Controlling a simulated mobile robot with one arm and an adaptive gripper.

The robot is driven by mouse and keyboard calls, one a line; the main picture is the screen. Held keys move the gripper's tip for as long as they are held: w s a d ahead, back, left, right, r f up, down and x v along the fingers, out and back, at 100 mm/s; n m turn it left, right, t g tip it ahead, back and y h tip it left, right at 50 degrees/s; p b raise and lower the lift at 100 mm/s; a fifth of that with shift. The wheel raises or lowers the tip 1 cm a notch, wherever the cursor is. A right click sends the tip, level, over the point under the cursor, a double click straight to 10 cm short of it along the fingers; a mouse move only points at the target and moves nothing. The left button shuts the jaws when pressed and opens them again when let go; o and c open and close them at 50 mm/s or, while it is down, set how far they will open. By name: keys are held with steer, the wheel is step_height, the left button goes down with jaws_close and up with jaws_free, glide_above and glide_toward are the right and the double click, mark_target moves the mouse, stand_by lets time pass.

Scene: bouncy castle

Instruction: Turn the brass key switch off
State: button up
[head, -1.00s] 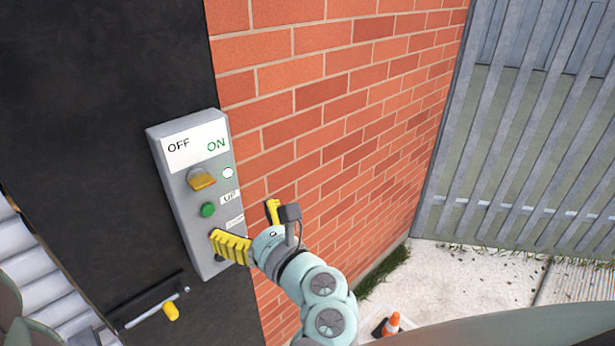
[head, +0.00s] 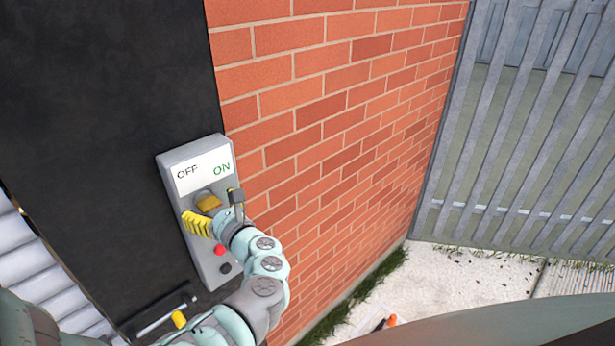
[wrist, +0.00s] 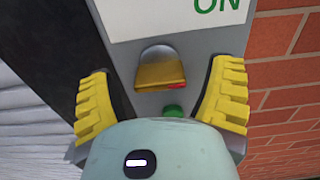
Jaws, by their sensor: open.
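The brass key switch (head: 207,202) sits on a grey control box (head: 175,162), under a white label reading OFF at left and ON at right. In the wrist view the brass key (wrist: 160,75) shows a wide flat handle with a red mark at its lower right. My gripper (head: 216,208) is open in front of the box, just below the key in the head view. In the wrist view its yellow-padded fingers stand left and right of the key, apart from it, with nothing between them in contact.
A green button (wrist: 174,110) is just below the key. A red button (head: 219,250) and a black one (head: 225,268) are lower. A handle (head: 165,312) is on the dark panel below left. A brick wall (head: 330,110) stands close at right.

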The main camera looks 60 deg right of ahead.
steer(key=shift+w, duration=0.3)
steer(key=shift+c, duration=0.2)
steer(key=c, duration=1.2)
